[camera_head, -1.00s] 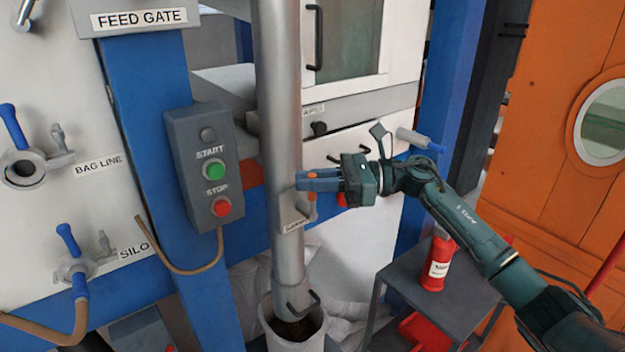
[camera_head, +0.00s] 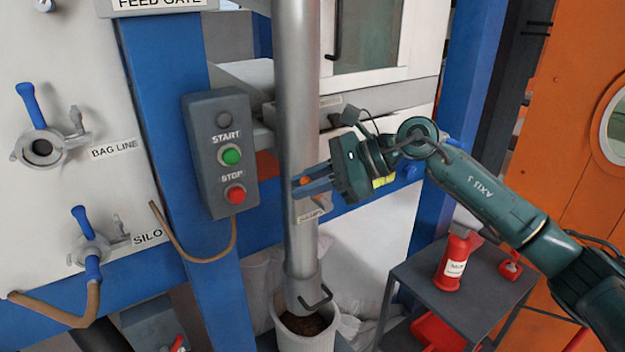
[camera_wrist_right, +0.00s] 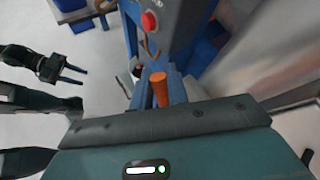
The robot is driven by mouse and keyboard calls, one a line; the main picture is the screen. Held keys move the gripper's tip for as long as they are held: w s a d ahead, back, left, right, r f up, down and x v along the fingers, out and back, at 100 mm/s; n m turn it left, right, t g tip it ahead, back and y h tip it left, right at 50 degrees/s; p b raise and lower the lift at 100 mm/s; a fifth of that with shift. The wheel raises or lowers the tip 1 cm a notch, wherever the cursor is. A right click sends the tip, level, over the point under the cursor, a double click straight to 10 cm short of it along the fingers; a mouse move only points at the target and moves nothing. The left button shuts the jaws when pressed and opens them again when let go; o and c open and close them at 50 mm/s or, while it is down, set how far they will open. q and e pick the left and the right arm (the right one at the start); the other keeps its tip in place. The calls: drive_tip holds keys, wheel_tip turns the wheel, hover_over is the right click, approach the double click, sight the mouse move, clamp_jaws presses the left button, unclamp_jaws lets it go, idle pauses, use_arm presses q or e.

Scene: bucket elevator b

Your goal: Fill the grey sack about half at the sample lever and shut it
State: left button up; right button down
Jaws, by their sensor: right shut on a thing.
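The sample lever (camera_head: 303,181) has a small orange handle on the side of the grey down pipe (camera_head: 300,120). My right gripper (camera_head: 312,184) is shut on it, and the orange handle (camera_wrist_right: 160,90) stands between its fingers in the right wrist view. Below, the open-topped, light grey sack (camera_head: 306,343) sits under the pipe's spout (camera_head: 303,292). Brown grain-like material (camera_head: 307,324) shows inside it; its depth is hard to judge. The sack's lower part is out of frame. My left gripper (camera_wrist_right: 84,76) shows only in the right wrist view, open and empty.
A START/STOP box (camera_head: 222,150) hangs on the blue post left of the pipe. A grey cart (camera_head: 470,290) with a red bottle (camera_head: 455,258) stands at the right, below my right arm. Blue-handled valves (camera_head: 40,148) are at the left.

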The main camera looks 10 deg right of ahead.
drive_tip(key=shift+a+f+h, duration=0.1)
drive_tip(key=shift+h, duration=0.2)
drive_tip(key=c, duration=1.4)
unclamp_jaws()
drive_tip(key=shift+c, duration=0.2)
use_arm(q)
drive_tip(key=shift+f, duration=0.15)
drive_tip(key=shift+w+f+n+b, duration=0.1)
drive_tip(key=shift+f+n+b, duration=0.2)
drive_tip(key=shift+f+b, duration=0.65)
use_arm(e)
drive_tip(key=v, duration=1.3)
drive_tip(key=shift+b, duration=0.3)
use_arm(q)
drive_tip(key=shift+r, duration=0.3)
drive_tip(key=shift+d, duration=0.1)
